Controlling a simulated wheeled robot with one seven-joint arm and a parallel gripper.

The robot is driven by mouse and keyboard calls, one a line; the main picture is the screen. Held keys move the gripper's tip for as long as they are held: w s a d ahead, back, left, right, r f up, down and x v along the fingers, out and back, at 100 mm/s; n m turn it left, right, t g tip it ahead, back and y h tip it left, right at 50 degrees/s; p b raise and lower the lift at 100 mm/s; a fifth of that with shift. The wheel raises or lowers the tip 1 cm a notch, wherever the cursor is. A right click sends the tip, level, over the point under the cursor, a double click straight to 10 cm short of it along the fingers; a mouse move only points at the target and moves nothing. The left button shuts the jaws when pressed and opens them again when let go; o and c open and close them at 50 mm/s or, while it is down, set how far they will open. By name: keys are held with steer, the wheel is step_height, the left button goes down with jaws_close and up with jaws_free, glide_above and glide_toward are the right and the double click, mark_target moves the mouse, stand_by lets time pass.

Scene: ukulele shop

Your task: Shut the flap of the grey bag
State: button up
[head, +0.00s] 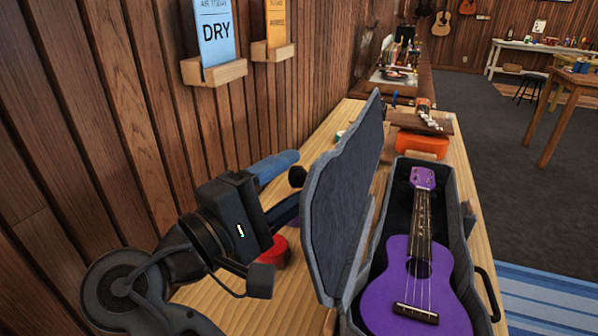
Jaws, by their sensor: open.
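The grey bag (480,258) is a ukulele-shaped case lying open on the wooden bench. A purple ukulele (410,275) lies inside it, face up. The bag's flap (342,205) stands raised, nearly upright, along the bag's left side, with its inner lining facing the ukulele. My gripper (284,228) is on the left, on the outer side of the flap, between it and the wood wall. Its jaws are open and hold nothing visible. I cannot tell whether a fingertip touches the flap.
A red object (273,252) and a blue roll (272,167) lie on the bench (212,296) near my gripper. An orange block (421,144) with a dark wooden piece on it stands beyond the bag. Wall holders carry cards (213,38). Open floor lies right.

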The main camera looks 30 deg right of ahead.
steer(key=shift+x, duration=1.1)
jaws_close()
